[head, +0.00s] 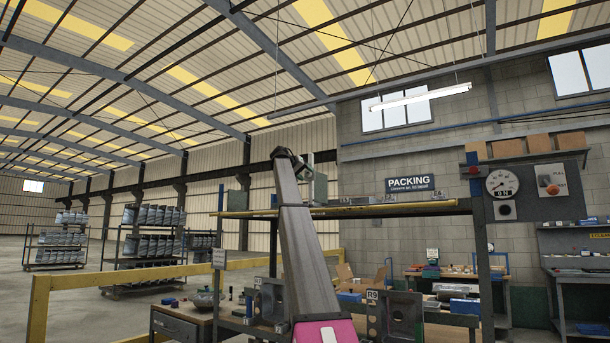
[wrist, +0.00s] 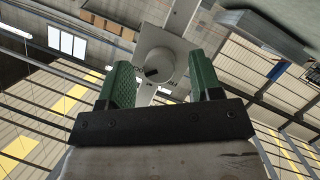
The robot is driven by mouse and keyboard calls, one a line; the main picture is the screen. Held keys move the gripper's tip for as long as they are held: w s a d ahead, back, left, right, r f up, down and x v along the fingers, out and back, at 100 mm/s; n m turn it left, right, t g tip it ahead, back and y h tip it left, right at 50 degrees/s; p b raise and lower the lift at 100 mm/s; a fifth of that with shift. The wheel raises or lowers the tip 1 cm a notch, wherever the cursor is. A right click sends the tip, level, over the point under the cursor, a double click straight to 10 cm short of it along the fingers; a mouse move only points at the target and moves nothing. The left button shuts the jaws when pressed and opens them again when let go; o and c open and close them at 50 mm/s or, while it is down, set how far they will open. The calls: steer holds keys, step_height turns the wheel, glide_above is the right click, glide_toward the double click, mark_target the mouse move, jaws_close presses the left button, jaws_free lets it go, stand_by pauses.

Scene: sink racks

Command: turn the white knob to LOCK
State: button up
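I cannot tell how far the knob lies beyond the fingertips. In the head view my gripper (head: 295,163) is raised at the shelf, small and partly hidden by my arm. I cannot make out the knob there.
A bench (head: 180,322) and an R9 block (head: 395,318) lie below. A yellow rail (head: 40,305) is at left.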

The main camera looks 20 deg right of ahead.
steer(key=v, duration=1)
steer(key=shift+a, duration=0.4)
steer(key=shift+s+r, duration=0.1)
steer(key=shift+s, duration=0.05)
